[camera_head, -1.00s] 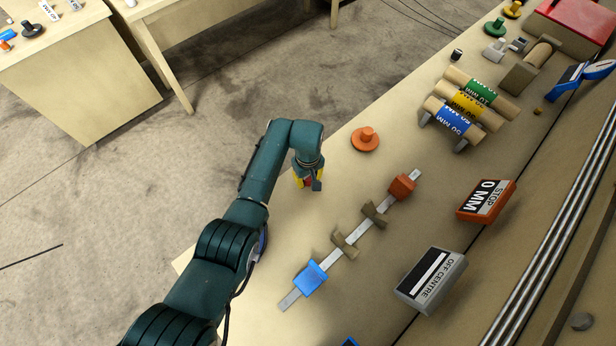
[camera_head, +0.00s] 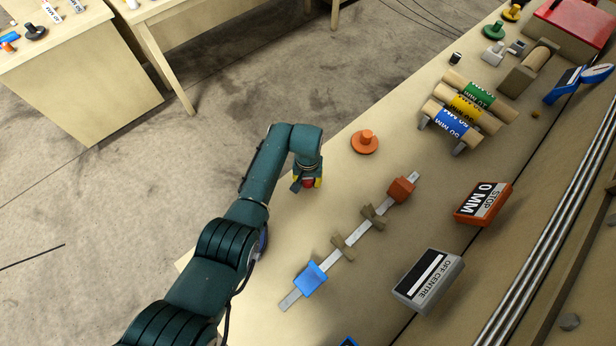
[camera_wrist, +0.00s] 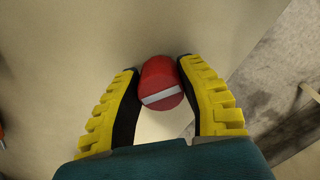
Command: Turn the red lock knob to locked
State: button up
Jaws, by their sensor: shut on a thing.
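The red lock knob (camera_wrist: 161,82) is a round red piece with a white stripe across its face. In the wrist view the stripe runs slightly tilted, its right end higher. My gripper (camera_wrist: 160,68) has its yellow-backed, dark-padded fingers closed on either side of the knob, touching it. In the head view, my gripper (camera_head: 307,184) is at the near-left edge of the bench, and a bit of the red knob (camera_head: 308,182) shows between the fingers. The knob's base and any lock markings are hidden or not readable.
An orange knobbed disc (camera_head: 365,142) stands just right of my gripper. A metal bar (camera_head: 327,258) with blue, tan and orange-red blocks lies nearby. Floor lies left of the bench.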

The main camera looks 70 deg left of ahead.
jog(key=m, duration=0.5)
jog(key=shift+s+f+m, duration=0.1)
jog(key=shift+f+m, duration=0.05)
jog(key=shift+m, duration=0.15)
jog(key=m, duration=0.5)
jog(key=shift+p, duration=0.35)
jog(key=shift+c, duration=0.2)
jog(key=o, duration=1.2)
jog(key=shift+s, duration=0.15)
jog(key=shift+o, duration=0.2)
